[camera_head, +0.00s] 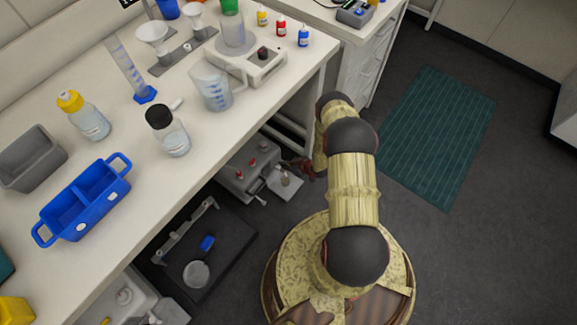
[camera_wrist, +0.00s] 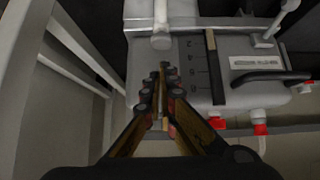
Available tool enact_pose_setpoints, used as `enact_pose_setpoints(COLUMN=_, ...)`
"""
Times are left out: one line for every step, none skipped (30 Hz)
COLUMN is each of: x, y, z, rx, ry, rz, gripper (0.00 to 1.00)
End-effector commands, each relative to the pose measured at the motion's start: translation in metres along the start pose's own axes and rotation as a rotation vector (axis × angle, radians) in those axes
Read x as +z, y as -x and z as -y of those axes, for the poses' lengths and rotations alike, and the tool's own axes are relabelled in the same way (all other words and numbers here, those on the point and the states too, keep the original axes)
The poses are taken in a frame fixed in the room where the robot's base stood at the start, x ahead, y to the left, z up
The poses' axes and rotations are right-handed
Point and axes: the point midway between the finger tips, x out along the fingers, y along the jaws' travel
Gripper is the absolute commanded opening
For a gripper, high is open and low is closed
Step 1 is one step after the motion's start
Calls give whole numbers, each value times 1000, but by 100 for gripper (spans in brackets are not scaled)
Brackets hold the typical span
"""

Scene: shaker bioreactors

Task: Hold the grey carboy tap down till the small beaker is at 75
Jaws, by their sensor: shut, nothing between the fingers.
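My gripper (camera_wrist: 163,70) is shut and empty, with its fingertips in front of a pale grey unit (camera_wrist: 190,60) in the wrist view. In the head view my gripper (camera_head: 305,168) is low beside the bench, near a pale unit with red knobs (camera_head: 240,172). A small clear vessel (camera_head: 285,180), perhaps the small beaker, stands on a light plate there. I cannot read its level. I cannot make out for certain which part is the grey carboy tap, or whether the fingertips touch anything.
The white bench (camera_head: 185,190) above holds a jug (camera_head: 212,88), bottles and a blue caddy (camera_head: 85,202). White frame legs (camera_wrist: 35,65) stand close on the left in the wrist view. Red-collared fittings (camera_wrist: 261,130) hang below the unit. Floor around the green mat (camera_head: 437,135) is clear.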

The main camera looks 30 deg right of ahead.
Motion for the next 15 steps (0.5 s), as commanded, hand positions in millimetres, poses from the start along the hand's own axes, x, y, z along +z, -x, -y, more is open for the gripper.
enact_pose_setpoints(x=9, y=-7, z=1, rx=-1, ry=-1, rz=1, gripper=0)
enact_pose_setpoints(x=10, y=-9, z=1, rx=-1, ry=-1, rz=1, gripper=0)
enact_pose_setpoints(x=13, y=-12, z=0, rx=-1, ry=0, rz=1, gripper=0)
enact_pose_setpoints(x=14, y=-13, z=0, rx=0, ry=0, rz=0, gripper=0)
enact_pose_setpoints(x=15, y=-15, z=0, rx=0, ry=0, rz=0, gripper=0)
enact_pose_setpoints(x=17, y=-16, z=0, rx=0, ry=0, rz=0, gripper=0)
enact_pose_setpoints(x=17, y=-16, z=0, rx=0, ry=0, rz=0, gripper=0)
enact_pose_setpoints(x=18, y=-17, z=0, rx=0, ry=0, rz=0, gripper=0)
enact_pose_setpoints(x=18, y=-17, z=0, rx=0, ry=0, rz=0, gripper=0)
enact_pose_setpoints(x=18, y=-17, z=0, rx=0, ry=0, rz=0, gripper=0)
enact_pose_setpoints(x=18, y=-17, z=0, rx=0, ry=0, rz=0, gripper=0)
enact_pose_setpoints(x=18, y=-17, z=0, rx=0, ry=0, rz=0, gripper=0)
enact_pose_setpoints(x=18, y=-17, z=0, rx=0, ry=0, rz=0, gripper=0)
enact_pose_setpoints(x=18, y=-17, z=0, rx=0, ry=0, rz=0, gripper=0)
enact_pose_setpoints(x=18, y=-17, z=0, rx=0, ry=0, rz=0, gripper=0)
